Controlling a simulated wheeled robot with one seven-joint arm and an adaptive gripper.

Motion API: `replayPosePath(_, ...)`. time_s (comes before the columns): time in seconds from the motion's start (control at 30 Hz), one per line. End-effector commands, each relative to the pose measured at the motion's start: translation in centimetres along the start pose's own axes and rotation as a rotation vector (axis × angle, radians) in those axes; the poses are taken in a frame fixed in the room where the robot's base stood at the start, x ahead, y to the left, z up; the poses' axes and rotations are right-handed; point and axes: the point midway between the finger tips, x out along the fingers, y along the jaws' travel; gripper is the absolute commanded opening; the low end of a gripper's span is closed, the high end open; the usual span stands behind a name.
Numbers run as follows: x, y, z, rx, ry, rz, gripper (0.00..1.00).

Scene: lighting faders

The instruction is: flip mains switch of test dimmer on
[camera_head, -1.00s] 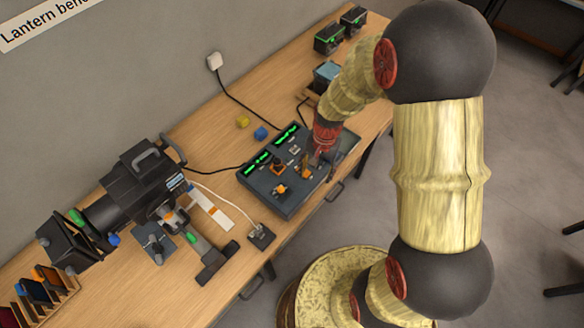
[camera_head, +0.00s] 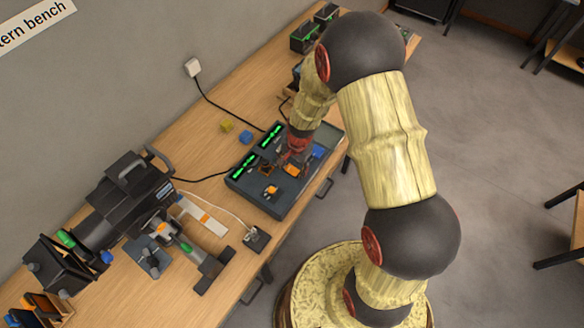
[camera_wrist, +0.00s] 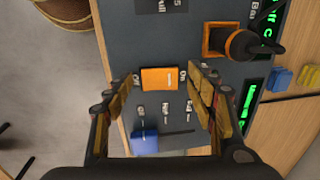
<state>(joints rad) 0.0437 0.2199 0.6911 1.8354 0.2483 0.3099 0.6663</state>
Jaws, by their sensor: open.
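The test dimmer (camera_head: 283,205) is a dark console on the wooden bench, with green lit displays. An orange rocker switch (camera_wrist: 160,79), with lettering on both sides, is on its panel; it also shows in the head view (camera_head: 291,169). I cannot tell which way the rocker is tipped. My gripper (camera_wrist: 161,74) is open, one finger on either side of the switch in the picture. I cannot tell whether a finger touches it. In the head view my gripper (camera_head: 296,158) is low over the panel, its tips partly hidden.
An orange-framed black lever (camera_wrist: 236,44) stands beside the right finger. A blue piece (camera_wrist: 145,143) and small toggles lie on the other side. Yellow (camera_head: 227,125) and blue (camera_head: 246,137) blocks sit behind the console. A black lantern (camera_head: 122,205) stands left.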

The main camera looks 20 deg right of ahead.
Motion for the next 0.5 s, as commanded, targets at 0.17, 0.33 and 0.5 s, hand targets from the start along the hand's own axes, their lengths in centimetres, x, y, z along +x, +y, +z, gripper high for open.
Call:
replayPosePath(0.17, 0.38, -0.06, -0.04, -0.001, 0.001, -0.001, 0.56)
replayPosePath(0.33, 0.36, -0.05, -0.03, -0.001, 0.001, -0.001, 0.56)
replayPosePath(0.5, 0.36, -0.04, -0.02, -0.001, 0.000, -0.001, 0.46)
